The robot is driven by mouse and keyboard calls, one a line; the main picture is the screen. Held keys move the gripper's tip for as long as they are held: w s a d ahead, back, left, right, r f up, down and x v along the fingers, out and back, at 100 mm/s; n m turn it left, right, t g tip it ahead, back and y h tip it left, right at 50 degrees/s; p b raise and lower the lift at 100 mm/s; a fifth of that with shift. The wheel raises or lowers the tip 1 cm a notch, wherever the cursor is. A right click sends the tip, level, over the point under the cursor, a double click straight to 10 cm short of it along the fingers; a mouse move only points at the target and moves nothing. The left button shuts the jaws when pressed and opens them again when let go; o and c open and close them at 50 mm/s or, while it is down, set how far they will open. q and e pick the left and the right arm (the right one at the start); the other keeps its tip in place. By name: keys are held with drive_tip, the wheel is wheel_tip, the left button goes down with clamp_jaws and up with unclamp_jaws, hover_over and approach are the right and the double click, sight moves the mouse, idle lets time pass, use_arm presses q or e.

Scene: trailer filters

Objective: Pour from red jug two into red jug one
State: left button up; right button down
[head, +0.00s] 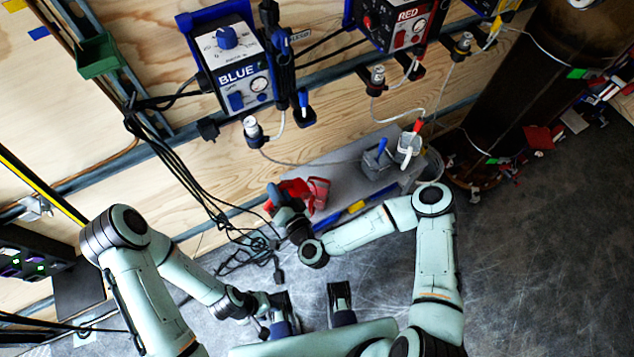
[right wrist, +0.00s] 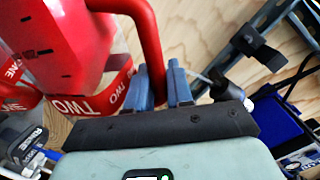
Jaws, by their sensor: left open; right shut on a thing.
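Red jug two (right wrist: 85,45) fills the upper left of the right wrist view, its label reading TWO. Its red handle (right wrist: 148,35) runs down between the fingers of my right gripper (right wrist: 161,88), which is shut on it. In the head view my right gripper (head: 283,205) is at the grey shelf's left end, beside jug two (head: 287,188). Red jug one (right wrist: 14,85), its label reading ONE, is partly hidden behind jug two at the left edge. In the head view jug one (head: 319,190) is close beside jug two. My left gripper (head: 266,303) is open and low, away from the jugs.
The grey shelf (head: 340,165) runs along the wooden wall, with a grey jug (head: 377,157) and a white container (head: 408,148) toward its right end. BLUE (head: 235,65) and RED (head: 402,25) units hang above. Black cables (head: 195,175) dangle left of the jugs.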

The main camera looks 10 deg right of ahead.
use_arm(q)
drive_tip(key=shift+r+p, duration=0.4)
drive_tip(key=shift+p, duration=0.05)
use_arm(e)
drive_tip(key=shift+w+d+r+m, duration=0.25)
drive_tip(key=shift+d+r+m, duration=0.25)
drive_tip(key=shift+r+m, duration=0.25)
idle(1.2)
